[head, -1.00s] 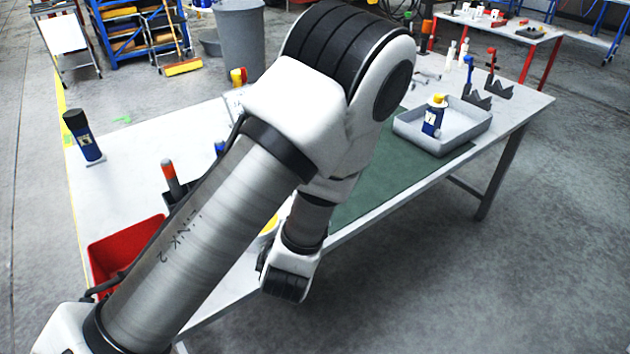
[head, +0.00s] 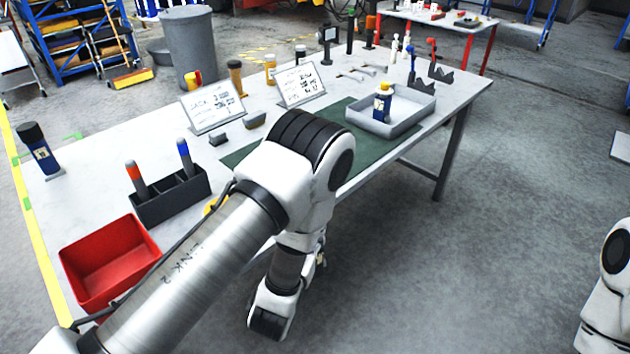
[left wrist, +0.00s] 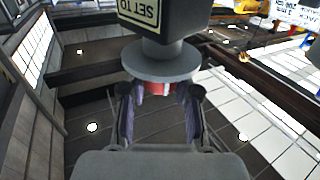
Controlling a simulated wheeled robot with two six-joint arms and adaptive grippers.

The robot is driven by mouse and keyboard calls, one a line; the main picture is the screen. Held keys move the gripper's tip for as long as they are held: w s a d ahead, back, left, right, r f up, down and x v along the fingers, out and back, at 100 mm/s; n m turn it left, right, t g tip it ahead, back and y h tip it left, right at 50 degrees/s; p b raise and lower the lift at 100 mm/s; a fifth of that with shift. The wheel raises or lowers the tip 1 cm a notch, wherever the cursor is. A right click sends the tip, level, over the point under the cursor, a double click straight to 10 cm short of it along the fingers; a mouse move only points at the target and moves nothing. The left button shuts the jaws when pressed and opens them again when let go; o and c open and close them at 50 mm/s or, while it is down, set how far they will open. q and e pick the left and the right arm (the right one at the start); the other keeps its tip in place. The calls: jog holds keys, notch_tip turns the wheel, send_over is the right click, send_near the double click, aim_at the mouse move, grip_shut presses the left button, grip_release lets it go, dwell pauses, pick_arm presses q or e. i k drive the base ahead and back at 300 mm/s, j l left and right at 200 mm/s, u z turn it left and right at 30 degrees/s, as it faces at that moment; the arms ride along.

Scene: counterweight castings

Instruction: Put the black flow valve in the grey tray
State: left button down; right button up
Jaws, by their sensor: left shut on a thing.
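The grey tray (head: 410,130) sits on the far right part of the table, with a blue bottle with a yellow cap (head: 382,104) standing in it. In the left wrist view, my left gripper (left wrist: 158,92) is shut on a dark body with a "SET TO" label, a grey round flange and a red part between the fingers. I take it for the black flow valve (left wrist: 160,18); its far end is cut off. In the head view my left arm hides the gripper and valve almost fully, near the table's front edge. My right gripper is out of view.
A red bin (head: 108,262), a black holder with two markers (head: 172,203) and a dark bottle (head: 40,150) stand on the left of the table. Two sign boards (head: 213,107) stand behind the green mat (head: 345,185). Forked stands (head: 418,80) are behind the tray.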

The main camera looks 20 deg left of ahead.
aim_at(407, 105)
jog(key=i+j+z, duration=0.15)
jog(key=i+z, duration=0.2)
jog(key=i, duration=0.65)
